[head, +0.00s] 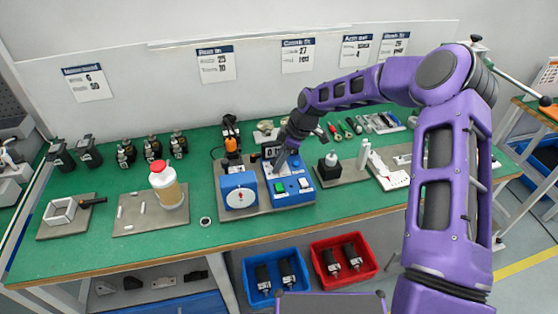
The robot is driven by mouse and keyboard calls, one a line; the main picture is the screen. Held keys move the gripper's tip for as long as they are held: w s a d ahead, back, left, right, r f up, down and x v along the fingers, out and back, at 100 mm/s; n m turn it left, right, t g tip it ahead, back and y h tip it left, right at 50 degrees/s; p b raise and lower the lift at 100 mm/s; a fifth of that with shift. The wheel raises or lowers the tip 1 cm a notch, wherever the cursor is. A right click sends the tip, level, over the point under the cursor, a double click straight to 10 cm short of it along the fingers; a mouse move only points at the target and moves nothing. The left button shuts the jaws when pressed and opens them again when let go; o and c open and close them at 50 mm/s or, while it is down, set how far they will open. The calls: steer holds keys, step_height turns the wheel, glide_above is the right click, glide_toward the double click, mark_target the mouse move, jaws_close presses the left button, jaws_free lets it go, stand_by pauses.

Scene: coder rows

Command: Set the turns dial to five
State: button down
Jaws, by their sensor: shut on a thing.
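A blue control box (291,188) stands on a grey board at the middle of the green bench, with a green button and a white switch on its front. My gripper (280,169) points down at the upper left of this box and is shut on what appears to be the turns dial there. The fingers hide the dial, so its setting cannot be read. Just left is a blue unit with a round white face (240,198) and a small red mark at its centre.
A white jar with a red lid (163,184) stands on a board to the left. A black-topped block (330,163) and several hand tools lie to the right. Blue (262,292) and red (334,274) bins are below the front edge. Label sheets hang behind.

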steer(key=shift+c, duration=2.2)
jaws_free()
steer(key=v, duration=1.7)
steer(key=shift+r, duration=0.2)
